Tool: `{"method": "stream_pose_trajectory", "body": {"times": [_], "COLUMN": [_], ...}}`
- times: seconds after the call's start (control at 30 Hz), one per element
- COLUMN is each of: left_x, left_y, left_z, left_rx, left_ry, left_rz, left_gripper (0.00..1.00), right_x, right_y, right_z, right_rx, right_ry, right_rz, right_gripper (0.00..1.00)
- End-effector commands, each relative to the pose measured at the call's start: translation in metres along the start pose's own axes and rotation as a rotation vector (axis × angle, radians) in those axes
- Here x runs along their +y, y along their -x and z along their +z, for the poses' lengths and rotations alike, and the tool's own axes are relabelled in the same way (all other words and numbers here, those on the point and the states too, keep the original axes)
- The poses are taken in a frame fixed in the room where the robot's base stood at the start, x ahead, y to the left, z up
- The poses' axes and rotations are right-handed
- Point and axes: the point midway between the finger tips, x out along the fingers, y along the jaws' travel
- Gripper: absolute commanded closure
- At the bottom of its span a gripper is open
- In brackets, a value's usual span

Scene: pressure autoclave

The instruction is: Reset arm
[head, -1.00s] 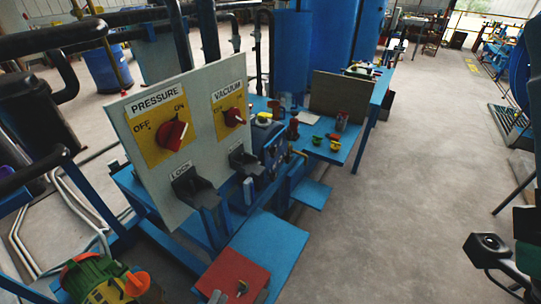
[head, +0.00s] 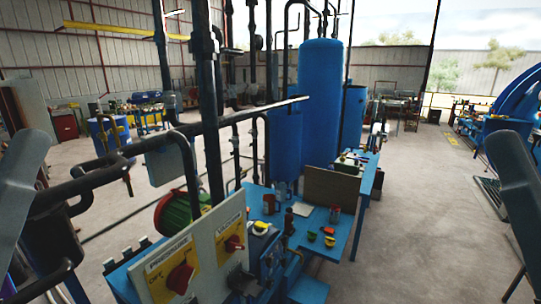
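Grey arm parts, which look like my own arm links, rise at the left and right edges of the head view. No fingertips of my left or right gripper can be made out in the head view. The white control panel (head: 206,262) stands low in the middle left, with a red PRESSURE knob (head: 181,279) and a red VACUUM knob (head: 234,243) on yellow plates. The lower part of the panel is cut off by the frame's bottom edge.
A blue bench (head: 343,228) holds small yellow and green parts, cans and an upright brown board (head: 330,188). Dark pipes (head: 150,165) cross the left side in front of me. A tall blue tank (head: 320,100) stands behind. Open concrete floor (head: 420,220) lies to the right.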

Motion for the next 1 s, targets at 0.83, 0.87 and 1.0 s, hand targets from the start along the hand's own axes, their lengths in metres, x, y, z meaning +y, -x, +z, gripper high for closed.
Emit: {"method": "stream_pose_trajectory", "body": {"times": [0.83,0.87,1.0], "left_x": [-0.002,-0.002,-0.002], "left_y": [-0.254,-0.254,-0.248], "left_z": [-0.232,-0.232,-0.227], "left_rx": [-0.002,-0.002,-0.002], "left_ry": [-0.007,-0.007,-0.007], "left_rz": [-0.004,-0.004,-0.004], "left_gripper": [0.57,0.57,0.57], "right_x": [0.001,0.001,0.001], "right_y": [-0.254,-0.253,-0.248], "right_z": [-0.235,-0.235,-0.229], "right_rx": [0.001,0.001,0.001], "right_ry": [0.0,0.0,0.0], "right_rz": [0.0,0.0,0.0], "right_gripper": [0.5,0.5,0.5]}}
